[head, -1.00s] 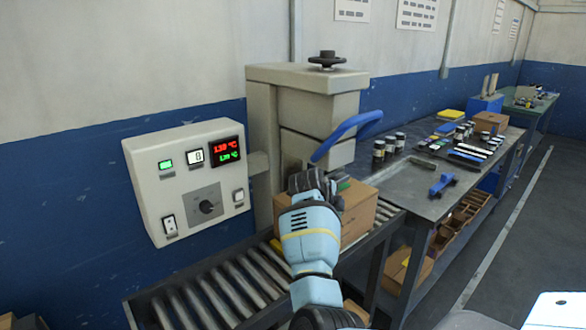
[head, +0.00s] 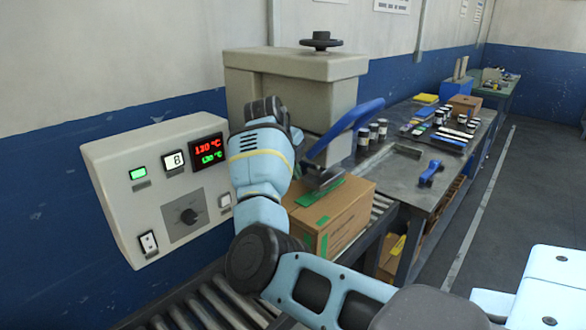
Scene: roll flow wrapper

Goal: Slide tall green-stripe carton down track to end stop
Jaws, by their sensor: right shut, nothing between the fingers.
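The brown carton with green stripes on its top and front (head: 338,219) sits on the roller track (head: 203,303), in front of the grey machine. My right arm reaches in from the lower right and bends up left of the carton. My right gripper (head: 324,181) is shut and empty, at the carton's top near its back left edge. I cannot tell whether it touches the carton. My wrist hides part of the machine and the carton's left back side. The end stop cannot be made out. My left gripper is not in view.
The machine (head: 290,90) has a blue lever (head: 345,128) jutting over the carton's back. A control box (head: 160,190) stands left of the track. A metal bench (head: 405,165) with jars, a blue tool (head: 431,173) and small parts lies to the right. The near rollers look bare.

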